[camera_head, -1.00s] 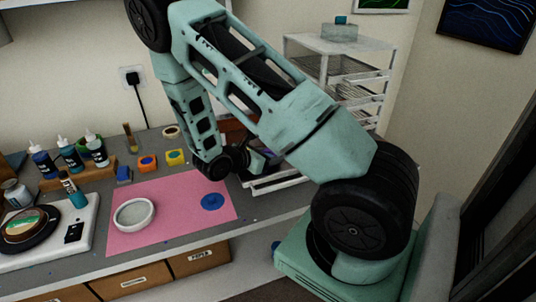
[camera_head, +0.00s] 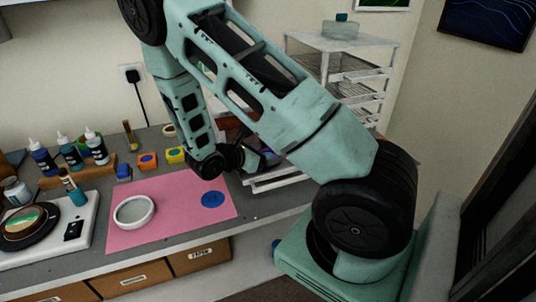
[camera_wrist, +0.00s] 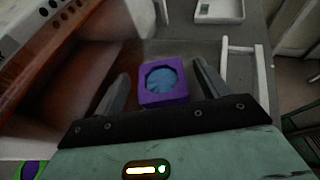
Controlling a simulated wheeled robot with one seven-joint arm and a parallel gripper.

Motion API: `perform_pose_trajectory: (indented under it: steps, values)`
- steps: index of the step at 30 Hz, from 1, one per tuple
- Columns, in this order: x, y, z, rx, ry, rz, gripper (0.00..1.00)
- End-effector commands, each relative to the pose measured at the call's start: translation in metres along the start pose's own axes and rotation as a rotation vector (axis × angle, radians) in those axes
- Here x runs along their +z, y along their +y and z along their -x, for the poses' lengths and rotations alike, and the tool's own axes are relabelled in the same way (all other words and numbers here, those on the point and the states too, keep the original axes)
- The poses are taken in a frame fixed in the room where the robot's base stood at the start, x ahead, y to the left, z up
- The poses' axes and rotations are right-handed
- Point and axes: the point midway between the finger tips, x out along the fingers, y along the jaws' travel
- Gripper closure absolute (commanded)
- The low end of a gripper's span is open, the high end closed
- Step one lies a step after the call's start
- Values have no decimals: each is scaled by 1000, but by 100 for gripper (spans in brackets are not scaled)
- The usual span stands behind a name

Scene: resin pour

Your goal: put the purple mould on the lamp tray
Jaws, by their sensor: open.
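In the wrist view the purple mould (camera_wrist: 146,97), a square block with a round blue-filled hollow, lies on a grey surface. My gripper (camera_wrist: 161,70) is open, with one finger on each side of the mould and a visible gap to each. Whether the fingertips are down at its height I cannot tell. In the head view my arm hides the mould and the fingers. I cannot tell for sure which thing is the lamp tray. A white tray-like piece (camera_wrist: 220,13) shows at the top of the wrist view.
A reddish-brown body (camera_wrist: 42,45) stands close on the left in the wrist view, and a white frame (camera_wrist: 260,82) on the right. In the head view, a pink mat (camera_head: 173,222) holds a white round dish (camera_head: 134,224). A white shelf rack (camera_head: 365,45) stands behind my arm.

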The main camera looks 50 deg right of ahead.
Motion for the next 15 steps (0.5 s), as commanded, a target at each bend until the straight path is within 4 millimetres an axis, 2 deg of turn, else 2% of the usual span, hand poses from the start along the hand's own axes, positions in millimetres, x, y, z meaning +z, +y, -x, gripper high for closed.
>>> perform_pose_trajectory:
  steps: [9, 15]
  values:
    - [-2, 1, 68, 5, 1, -2, 26]
    - [-1, 1, 93, 3, 1, -1, 26]
